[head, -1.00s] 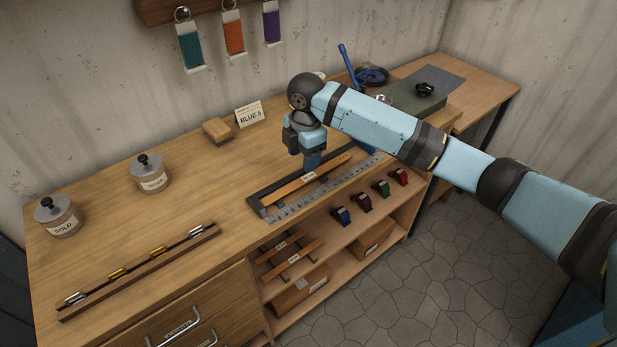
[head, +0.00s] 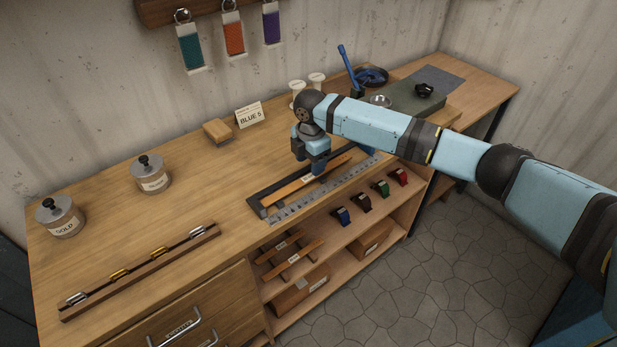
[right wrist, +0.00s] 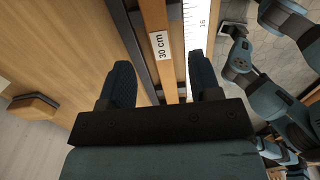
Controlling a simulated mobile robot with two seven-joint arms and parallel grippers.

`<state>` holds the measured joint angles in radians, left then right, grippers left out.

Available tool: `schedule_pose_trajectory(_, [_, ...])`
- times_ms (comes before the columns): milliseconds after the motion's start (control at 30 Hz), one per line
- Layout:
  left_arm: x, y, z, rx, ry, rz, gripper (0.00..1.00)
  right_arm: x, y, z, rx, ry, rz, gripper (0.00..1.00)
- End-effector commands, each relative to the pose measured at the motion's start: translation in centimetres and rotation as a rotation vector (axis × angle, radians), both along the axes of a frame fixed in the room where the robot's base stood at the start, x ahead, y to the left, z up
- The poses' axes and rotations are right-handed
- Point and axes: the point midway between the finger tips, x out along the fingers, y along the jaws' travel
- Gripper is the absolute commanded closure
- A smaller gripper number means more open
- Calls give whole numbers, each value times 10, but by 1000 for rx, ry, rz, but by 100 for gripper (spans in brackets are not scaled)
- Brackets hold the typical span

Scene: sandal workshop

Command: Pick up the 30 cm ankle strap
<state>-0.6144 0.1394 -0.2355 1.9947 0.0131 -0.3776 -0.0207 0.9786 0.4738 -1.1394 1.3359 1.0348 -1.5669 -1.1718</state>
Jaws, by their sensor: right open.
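The 30 cm ankle strap (head: 290,190) is a tan strip with a white label. It lies on a dark tray (head: 258,205) on the workbench, beside a grey ruler. In the right wrist view the strap (right wrist: 157,16) runs between my two fingers, its "30 cm" label facing up. My right gripper (head: 318,170) is over the strap; in the right wrist view the gripper (right wrist: 167,88) is open, one finger on each side of the strap, not closed on it.
A steel ruler (head: 330,190) lies along the tray's front. A wooden block (head: 217,132) and a "BLUE 5" card (head: 249,116) stand behind. Shorter straps (head: 300,252) and colored buckles (head: 341,216) are on the shelf below. Jars (head: 152,173) stand at left.

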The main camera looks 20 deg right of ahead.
Motion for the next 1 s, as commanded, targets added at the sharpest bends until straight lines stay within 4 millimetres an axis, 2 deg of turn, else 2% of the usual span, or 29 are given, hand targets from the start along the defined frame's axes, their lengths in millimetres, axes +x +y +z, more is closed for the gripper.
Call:
schedule_pose_trajectory(233, [0, 0, 5, 1, 2, 0, 47, -3, 6, -36, 0, 3, 0, 43])
schedule_pose_trajectory(533, [0, 0, 4, 1, 2, 0, 47, -2, 6, -42, 0, 1, 0, 43])
schedule_pose_trajectory(567, [0, 0, 4, 1, 2, 0, 47, -2, 6, -42, 0, 1, 0, 47])
schedule_pose_trajectory(767, [0, 0, 5, 1, 2, 0, 47, -2, 6, -42, 0, 1, 0, 93])
schedule_pose_trajectory(867, [0, 0, 5, 1, 2, 1, 47, -2, 6, -42, 0, 1, 0, 99])
schedule_pose_trajectory(1000, [0, 1, 5, 1, 2, 1, 47, -2, 5, -41, 0, 1, 0, 100])
